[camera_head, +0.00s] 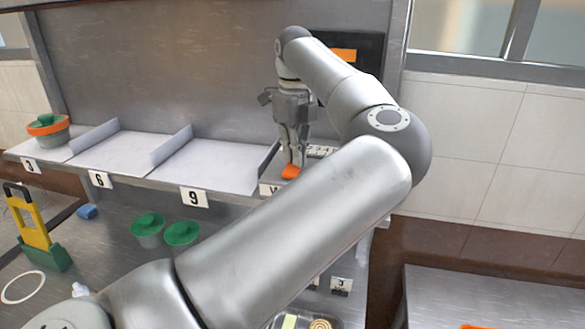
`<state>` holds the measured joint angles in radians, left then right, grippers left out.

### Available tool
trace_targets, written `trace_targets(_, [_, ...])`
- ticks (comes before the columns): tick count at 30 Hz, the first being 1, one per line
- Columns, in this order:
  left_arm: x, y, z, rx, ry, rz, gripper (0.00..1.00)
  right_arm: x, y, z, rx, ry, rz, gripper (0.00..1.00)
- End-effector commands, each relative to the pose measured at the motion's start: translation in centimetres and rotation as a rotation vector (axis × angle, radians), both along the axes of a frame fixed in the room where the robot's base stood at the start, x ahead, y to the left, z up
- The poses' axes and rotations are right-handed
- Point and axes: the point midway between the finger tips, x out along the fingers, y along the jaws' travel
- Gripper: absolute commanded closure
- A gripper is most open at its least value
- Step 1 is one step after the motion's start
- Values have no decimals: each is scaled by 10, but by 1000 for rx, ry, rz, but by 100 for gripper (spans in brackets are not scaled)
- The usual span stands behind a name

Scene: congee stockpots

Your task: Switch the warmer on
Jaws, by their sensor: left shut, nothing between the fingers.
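My left gripper (293,163) is shut and points down at the right end of the steel shelf. Its fingertips are at a small orange piece (290,172), which looks like a switch. They touch it or are just above it; I cannot tell which. Which way the piece is set is not clear. A dark panel with an orange display (343,55) is on the back wall, partly hidden by my arm. I cannot tell which part is the warmer. My right gripper is not in view.
The shelf has white bays with dividers and number tags 6 (99,180) and 9 (194,197). An orange-rimmed pot (48,130) stands at its left. Below are green-lidded pots (148,229), a yellow stand (32,222) and a blue block (87,212). My arm hides much of the counter.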

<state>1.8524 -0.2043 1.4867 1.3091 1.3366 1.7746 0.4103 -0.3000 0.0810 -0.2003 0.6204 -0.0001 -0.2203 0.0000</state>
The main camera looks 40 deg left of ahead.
Motion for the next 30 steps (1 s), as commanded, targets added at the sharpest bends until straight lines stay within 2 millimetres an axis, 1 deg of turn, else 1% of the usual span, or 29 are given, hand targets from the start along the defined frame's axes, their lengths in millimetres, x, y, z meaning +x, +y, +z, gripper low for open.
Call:
trace_targets(11, [0, 0, -7, -1, 1, 0, 100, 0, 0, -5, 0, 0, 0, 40])
trace_targets(15, [0, 0, -5, -3, 3, 0, 100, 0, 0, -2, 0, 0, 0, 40])
trace_targets(19, [0, 0, 3, -2, 2, 0, 100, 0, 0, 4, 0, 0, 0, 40])
trace_targets(30, [0, 0, 35, -1, 0, 0, 100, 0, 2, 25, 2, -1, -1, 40])
